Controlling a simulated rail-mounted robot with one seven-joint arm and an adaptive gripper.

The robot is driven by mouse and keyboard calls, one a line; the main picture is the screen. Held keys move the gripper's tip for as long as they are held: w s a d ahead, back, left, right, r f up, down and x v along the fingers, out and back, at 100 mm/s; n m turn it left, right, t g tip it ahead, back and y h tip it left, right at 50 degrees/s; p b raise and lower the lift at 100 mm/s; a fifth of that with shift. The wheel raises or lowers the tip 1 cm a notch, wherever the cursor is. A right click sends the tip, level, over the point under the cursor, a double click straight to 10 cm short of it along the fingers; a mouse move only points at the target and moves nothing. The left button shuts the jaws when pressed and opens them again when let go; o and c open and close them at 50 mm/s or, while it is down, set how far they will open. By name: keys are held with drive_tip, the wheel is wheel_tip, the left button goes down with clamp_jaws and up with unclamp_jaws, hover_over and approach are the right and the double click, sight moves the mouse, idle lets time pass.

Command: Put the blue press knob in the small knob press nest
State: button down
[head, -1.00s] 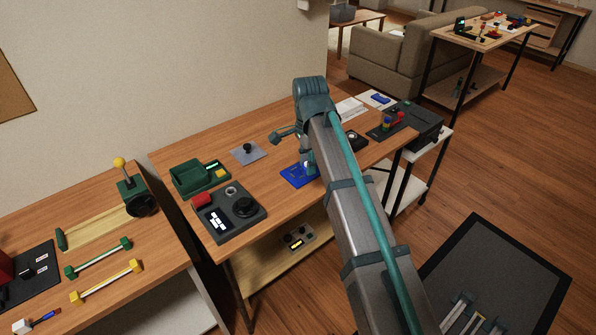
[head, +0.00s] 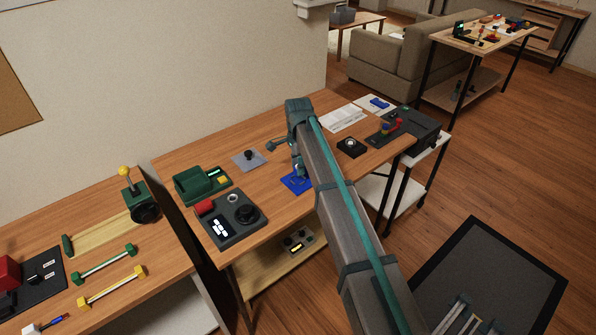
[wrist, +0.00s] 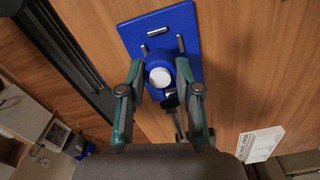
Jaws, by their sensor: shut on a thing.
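In the wrist view my gripper (wrist: 160,66) has its two fingers on either side of a round blue piece with a white top (wrist: 161,77), which I take for the blue press knob. The fingers are shut on it. It is over a blue plate (wrist: 190,20) with several metal pins; whether it touches the plate cannot be told. In the head view the blue plate (head: 291,186) lies at the table's front edge, and my gripper (head: 298,172) is over it, partly hidden by my arm. Which fixture is the small knob press nest is not clear.
On the same table, a grey plate with a black knob (head: 249,157), a green tray (head: 200,186) and a dark control box (head: 231,218) are left of my gripper. A black block with a round white ring (head: 351,147) is to the right. Bare wood lies between them.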

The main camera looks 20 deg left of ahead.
drive_tip(key=shift+w+a+f+p, duration=0.15)
drive_tip(key=shift+f+p, duration=0.55)
drive_tip(key=shift+f, duration=1)
drive_tip(key=shift+f, duration=0.15)
drive_tip(key=c, duration=0.8)
unclamp_jaws()
wheel_tip(320, 180, up, 12)
drive_tip(key=b, duration=0.3)
